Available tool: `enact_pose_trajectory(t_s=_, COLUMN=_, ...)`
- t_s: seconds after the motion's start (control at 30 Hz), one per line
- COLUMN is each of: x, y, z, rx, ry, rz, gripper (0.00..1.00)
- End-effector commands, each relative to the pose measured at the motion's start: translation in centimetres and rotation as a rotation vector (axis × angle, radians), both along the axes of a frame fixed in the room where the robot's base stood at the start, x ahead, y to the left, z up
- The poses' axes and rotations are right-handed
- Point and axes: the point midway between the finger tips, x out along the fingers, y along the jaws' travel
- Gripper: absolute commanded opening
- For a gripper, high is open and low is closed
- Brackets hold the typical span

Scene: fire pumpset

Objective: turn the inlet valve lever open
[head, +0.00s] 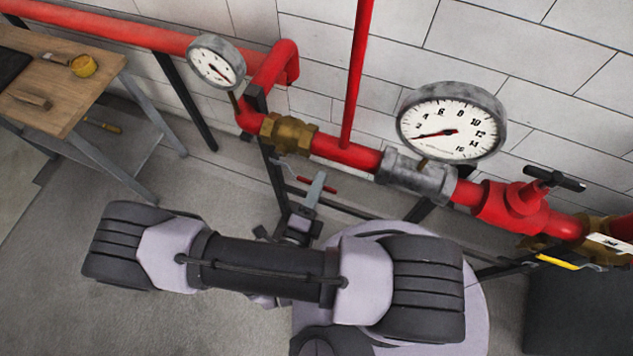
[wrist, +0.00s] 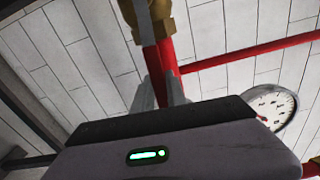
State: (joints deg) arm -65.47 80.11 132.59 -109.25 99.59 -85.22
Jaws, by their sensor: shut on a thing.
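A brass valve body (head: 288,134) sits on the red pipe, left of centre in the head view. It also shows at the top of the wrist view (wrist: 165,20). Below it in the head view is a lever with a red handle (head: 328,188). My gripper (head: 315,190) is at this handle, with a grey finger crossing it, and is shut on it. In the wrist view the grey fingers of my gripper (wrist: 160,92) stand on either side of something red, and a grey strip (wrist: 144,15) crosses the brass body. The exact contact is hidden.
A large gauge (head: 451,122) and a smaller one (head: 216,61) stand above the pipework. A red valve with a dark handle (head: 512,204) and a yellow lever (head: 558,262) are at right. A wooden table (head: 58,92) is at left, with open floor before it.

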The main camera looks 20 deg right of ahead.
Motion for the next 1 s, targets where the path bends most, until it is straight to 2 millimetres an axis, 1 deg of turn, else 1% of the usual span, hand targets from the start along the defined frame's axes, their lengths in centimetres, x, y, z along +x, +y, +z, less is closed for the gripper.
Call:
enact_pose_trajectory(t_s=0.03, x=-0.01, y=0.00, z=0.41, rx=-0.011, ry=0.007, rz=0.000, gripper=0.00)
enact_pose_trajectory(t_s=0.2, x=-0.01, y=0.00, z=0.78, rx=-0.045, ry=0.034, rz=0.000, gripper=0.00)
enact_pose_trajectory(t_s=0.73, x=-0.01, y=-0.01, z=0.99, rx=-0.061, ry=0.044, rz=0.000, gripper=0.00)
enact_pose_trajectory(t_s=0.77, x=-0.01, y=-0.01, z=0.99, rx=-0.060, ry=0.043, rz=0.000, gripper=0.21)
enact_pose_trajectory(t_s=0.83, x=-0.01, y=-0.01, z=0.98, rx=-0.060, ry=0.043, rz=0.000, gripper=0.35)
enact_pose_trajectory(t_s=0.87, x=0.00, y=-0.01, z=0.97, rx=-0.060, ry=0.044, rz=0.000, gripper=0.39)
enact_pose_trajectory(t_s=1.0, x=0.00, y=0.00, z=0.92, rx=-0.059, ry=0.045, rz=0.000, gripper=0.39)
